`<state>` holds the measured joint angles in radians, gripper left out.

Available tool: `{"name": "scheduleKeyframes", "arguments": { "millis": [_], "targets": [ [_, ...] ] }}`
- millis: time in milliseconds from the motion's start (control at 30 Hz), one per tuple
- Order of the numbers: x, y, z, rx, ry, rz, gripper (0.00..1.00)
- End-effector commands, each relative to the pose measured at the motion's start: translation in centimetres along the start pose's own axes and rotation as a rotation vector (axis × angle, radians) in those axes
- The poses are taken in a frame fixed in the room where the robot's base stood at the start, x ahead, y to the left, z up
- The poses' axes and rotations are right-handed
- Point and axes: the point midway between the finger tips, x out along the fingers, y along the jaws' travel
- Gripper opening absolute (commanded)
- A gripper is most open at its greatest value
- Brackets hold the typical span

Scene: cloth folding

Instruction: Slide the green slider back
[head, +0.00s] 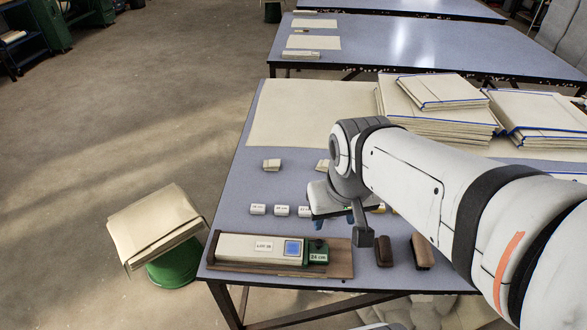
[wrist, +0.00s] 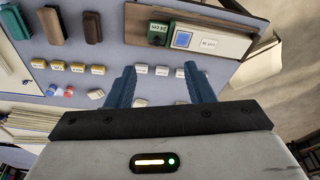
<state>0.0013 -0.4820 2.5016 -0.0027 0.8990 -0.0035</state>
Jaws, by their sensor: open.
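The green slider (head: 318,252) sits at the right end of a long cream block (head: 245,247) on a wooden board (head: 343,262). It has a label that seems to read 24 cm, and a dark knob on top. In the wrist view the green slider (wrist: 159,33) shows at the top, beyond my fingertips. My gripper (wrist: 158,69) is open and empty, its two blue fingers apart above the table. In the head view my arm partly hides the gripper, which is behind the board's right end.
Small white labelled blocks (head: 281,211) lie in a row behind the board; yellow-marked ones (wrist: 77,68) continue the row. Cloth stacks (head: 440,110) fill the table's back right. The table's left edge is close to the board.

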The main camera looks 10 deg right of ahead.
Motion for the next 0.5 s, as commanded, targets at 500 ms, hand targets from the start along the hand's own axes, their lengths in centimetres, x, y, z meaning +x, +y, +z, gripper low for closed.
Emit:
{"name": "scheduleKeyframes", "arguments": {
  "millis": [500],
  "targets": [
    [2.0,0.1,-3.8,-0.106,-0.137,0.024,0.42]
  ]
}}
